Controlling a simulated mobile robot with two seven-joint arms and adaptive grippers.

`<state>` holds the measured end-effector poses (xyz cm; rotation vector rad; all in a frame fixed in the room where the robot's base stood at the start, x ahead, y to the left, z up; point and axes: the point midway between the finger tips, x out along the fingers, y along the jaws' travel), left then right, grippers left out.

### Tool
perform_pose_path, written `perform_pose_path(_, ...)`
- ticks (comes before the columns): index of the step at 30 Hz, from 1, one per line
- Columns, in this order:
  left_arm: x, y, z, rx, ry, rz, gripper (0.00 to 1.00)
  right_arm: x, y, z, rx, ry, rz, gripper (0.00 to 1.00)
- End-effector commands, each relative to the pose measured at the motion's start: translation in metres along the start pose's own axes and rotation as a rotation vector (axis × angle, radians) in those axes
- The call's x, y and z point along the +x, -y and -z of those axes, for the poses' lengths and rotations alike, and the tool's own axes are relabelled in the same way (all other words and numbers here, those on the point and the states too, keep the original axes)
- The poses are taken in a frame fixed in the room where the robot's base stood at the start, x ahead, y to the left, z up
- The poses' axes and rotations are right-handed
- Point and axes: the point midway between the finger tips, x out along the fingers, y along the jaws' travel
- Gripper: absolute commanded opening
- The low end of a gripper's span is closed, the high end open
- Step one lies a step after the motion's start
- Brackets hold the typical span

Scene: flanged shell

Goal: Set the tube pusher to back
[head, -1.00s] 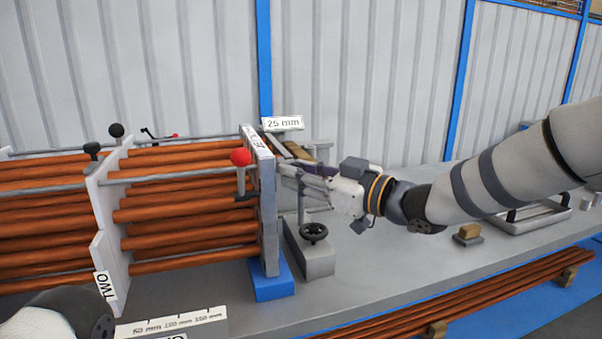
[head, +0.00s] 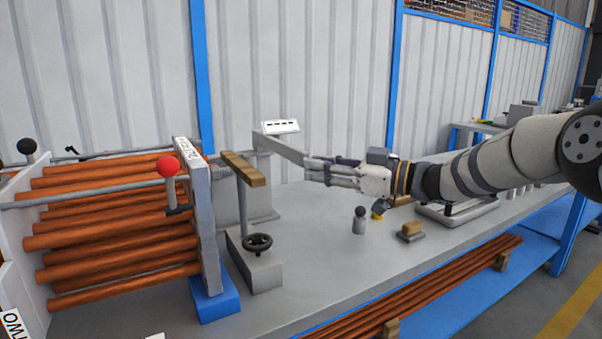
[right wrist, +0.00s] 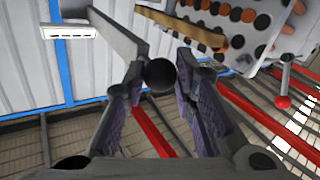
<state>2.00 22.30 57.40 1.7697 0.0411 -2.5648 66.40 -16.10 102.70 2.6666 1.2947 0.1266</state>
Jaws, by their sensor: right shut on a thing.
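The tube pusher (head: 280,149) shows as a grey arm at the back of the bench, right of the upright tube plate (head: 197,200). A small display (head: 280,127) with dashes stands above it. My right gripper (head: 308,168) is at the arm's right end. In the right wrist view the grey arm (right wrist: 103,30) runs to a black ball knob (right wrist: 160,75) between my fingertips (right wrist: 158,72). The gripper is shut on the knob, which the fingers hide in the head view. My left gripper is out of view.
A wooden bar on a post (head: 243,168) and a handwheel (head: 257,243) stand between plate and gripper. Copper tubes (head: 120,225) fill the rack at left. A small dark-knobbed peg (head: 360,219), a wooden block (head: 411,229) and a tray (head: 457,213) lie below my right arm.

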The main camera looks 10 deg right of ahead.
Motion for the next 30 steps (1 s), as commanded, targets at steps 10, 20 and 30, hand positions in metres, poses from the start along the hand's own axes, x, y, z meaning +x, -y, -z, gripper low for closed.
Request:
perform_pose_path(10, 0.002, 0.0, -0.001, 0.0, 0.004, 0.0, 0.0, -0.005, -0.007, -0.004, 0.003, 0.005, -0.004, 0.0)
perform_pose_path(20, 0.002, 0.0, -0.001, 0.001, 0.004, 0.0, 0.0, -0.005, -0.007, -0.003, 0.001, 0.004, -0.004, 0.46)
perform_pose_path(30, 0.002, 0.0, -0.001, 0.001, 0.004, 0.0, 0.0, -0.029, -0.007, -0.001, 0.002, 0.002, -0.004, 0.46)
